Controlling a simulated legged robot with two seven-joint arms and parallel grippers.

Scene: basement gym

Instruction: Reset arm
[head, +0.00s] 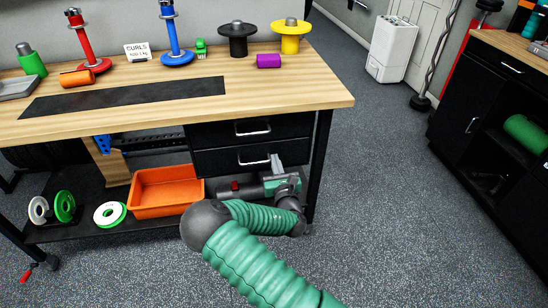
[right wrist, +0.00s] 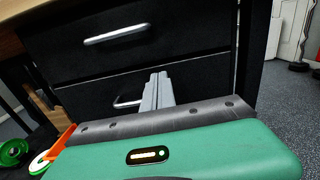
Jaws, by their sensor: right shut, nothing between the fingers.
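My right arm, in green ribbed sleeves, reaches in from the bottom of the head view. My right gripper (head: 276,162) is shut and empty, its grey fingers in front of the lower black drawer (head: 218,160). In the right wrist view the closed fingers (right wrist: 158,90) overlap the right end of that drawer's silver handle (right wrist: 124,102). I cannot tell whether they touch it. Both drawers look closed. The upper drawer (head: 220,133) has its own handle above. My left gripper is not in view.
The wooden bench top (head: 320,88) overhangs the drawers. An orange bin (head: 150,210) and several weight plates sit on the lower shelf, left of my gripper. A purple cylinder (head: 268,61) lies on the bench. Open grey floor (head: 375,180) lies to the right, before a black cabinet (head: 475,105).

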